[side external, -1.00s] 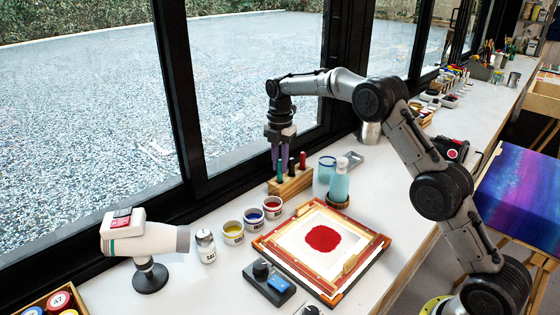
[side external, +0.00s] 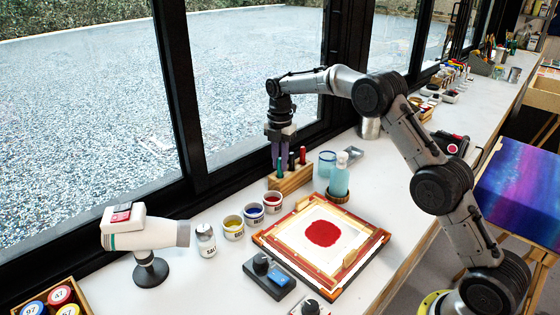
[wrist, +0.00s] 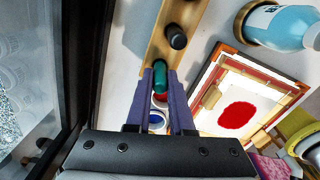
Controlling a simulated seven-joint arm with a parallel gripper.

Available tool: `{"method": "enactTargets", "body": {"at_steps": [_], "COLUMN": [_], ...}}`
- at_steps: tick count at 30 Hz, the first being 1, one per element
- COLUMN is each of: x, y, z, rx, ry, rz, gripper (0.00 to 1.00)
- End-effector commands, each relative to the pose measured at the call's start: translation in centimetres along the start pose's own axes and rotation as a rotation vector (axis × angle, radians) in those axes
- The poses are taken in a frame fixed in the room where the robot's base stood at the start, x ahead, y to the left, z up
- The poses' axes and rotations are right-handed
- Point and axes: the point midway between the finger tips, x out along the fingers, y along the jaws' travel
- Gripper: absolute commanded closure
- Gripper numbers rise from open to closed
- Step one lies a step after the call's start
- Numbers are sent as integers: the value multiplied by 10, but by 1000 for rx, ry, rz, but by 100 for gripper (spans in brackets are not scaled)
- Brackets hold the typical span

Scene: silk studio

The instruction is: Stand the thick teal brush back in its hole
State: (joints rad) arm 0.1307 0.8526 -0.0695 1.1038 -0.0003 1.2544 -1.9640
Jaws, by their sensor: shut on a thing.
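The thick teal brush (wrist: 160,76) is upright between the two purple fingers of my gripper (wrist: 163,88) in the wrist view. In the side view my gripper (side external: 281,148) points down over the left end of the wooden brush block (side external: 296,180), shut on the brush. The teal brush (side external: 279,168) shows below the fingertips and meets the block's top at that end. Its lower tip is hidden, so I cannot tell how deep it sits.
Paint pots, such as the blue one (side external: 252,213), stand in front of the block. A teal bottle (side external: 339,180) stands to its right, and a framed screen (side external: 290,231) lies in front. The black window frame (side external: 225,172) is close behind.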

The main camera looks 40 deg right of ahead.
Motion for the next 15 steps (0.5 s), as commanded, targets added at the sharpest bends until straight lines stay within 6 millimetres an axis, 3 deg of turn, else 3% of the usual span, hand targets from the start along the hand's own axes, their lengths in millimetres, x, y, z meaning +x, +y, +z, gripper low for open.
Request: {"method": "enactTargets", "body": {"at_steps": [10, 11, 15], "x": [4, 3, 3], "y": [0, 0, 0], "z": [0, 0, 0], "rx": [0, 0, 0], "ry": [0, 0, 0], "rz": [0, 0, 0], "gripper": [100, 74, 49]}}
